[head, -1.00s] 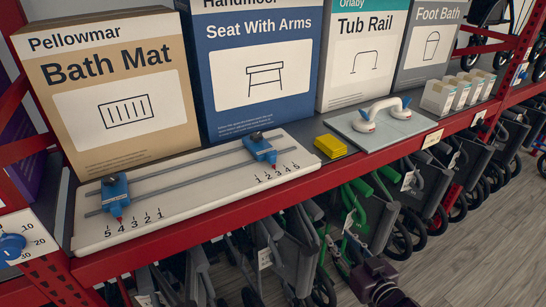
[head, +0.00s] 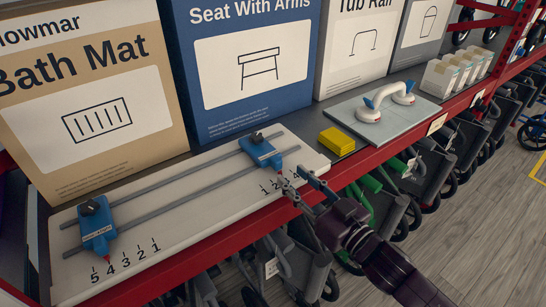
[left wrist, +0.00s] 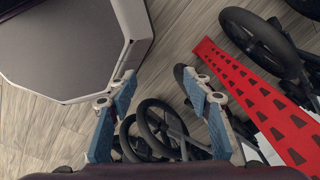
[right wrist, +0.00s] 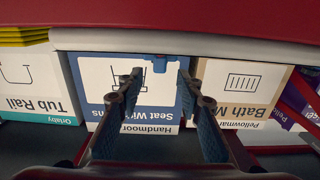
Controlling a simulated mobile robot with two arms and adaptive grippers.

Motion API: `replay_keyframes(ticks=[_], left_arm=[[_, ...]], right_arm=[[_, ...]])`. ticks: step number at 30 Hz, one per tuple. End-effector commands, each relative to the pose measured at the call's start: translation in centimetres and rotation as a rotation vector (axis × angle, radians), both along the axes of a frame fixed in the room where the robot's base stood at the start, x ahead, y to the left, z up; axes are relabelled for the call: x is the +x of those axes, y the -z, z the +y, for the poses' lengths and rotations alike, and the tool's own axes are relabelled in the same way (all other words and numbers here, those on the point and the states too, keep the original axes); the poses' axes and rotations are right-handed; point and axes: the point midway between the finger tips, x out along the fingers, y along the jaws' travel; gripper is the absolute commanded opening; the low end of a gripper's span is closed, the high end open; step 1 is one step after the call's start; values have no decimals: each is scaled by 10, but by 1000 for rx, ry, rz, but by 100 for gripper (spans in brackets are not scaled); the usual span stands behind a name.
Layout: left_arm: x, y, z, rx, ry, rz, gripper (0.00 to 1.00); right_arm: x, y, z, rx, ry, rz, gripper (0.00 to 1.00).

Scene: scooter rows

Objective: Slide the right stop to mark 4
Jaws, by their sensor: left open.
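The right stop (head: 262,151) is a blue block with a dark knob and a red pointer, on two grey rails of a white board (head: 190,212). Its pointer is near the low-to-middle marks of the right 1-to-5 scale; I cannot tell the exact mark. My right gripper (head: 292,178) is open and empty, just in front of the stop, its fingers covering part of the scale. In the right wrist view a blue part of the stop (right wrist: 160,58) shows between the spread fingers (right wrist: 160,78). My left gripper (left wrist: 159,78) is open and empty above the floor.
Boxes stand behind the board, including a blue one (head: 250,110). A yellow block (head: 337,141) and a plate with a white handle (head: 385,118) lie to the right. The red shelf edge (head: 225,241) runs in front.

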Motion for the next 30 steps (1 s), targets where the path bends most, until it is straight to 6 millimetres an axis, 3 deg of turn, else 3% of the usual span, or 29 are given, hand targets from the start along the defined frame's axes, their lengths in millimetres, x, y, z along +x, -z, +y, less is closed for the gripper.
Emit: replay_keyframes(ticks=[10, 16, 25, 30], left_arm=[[-29, -16, -23, -25, 3, 38, 46], [-20, -19, -17, -18, 4, 28, 46], [-7, -20, -11, -13, -1, 8, 46], [-8, -20, -11, -12, -1, 10, 46]], right_arm=[[42, -3, 31, 1, 1, 0, 33], [54, -1, 39, 0, 1, 0, 33], [55, 0, 40, -1, 1, -1, 33], [55, 0, 40, 0, 1, 0, 15]])
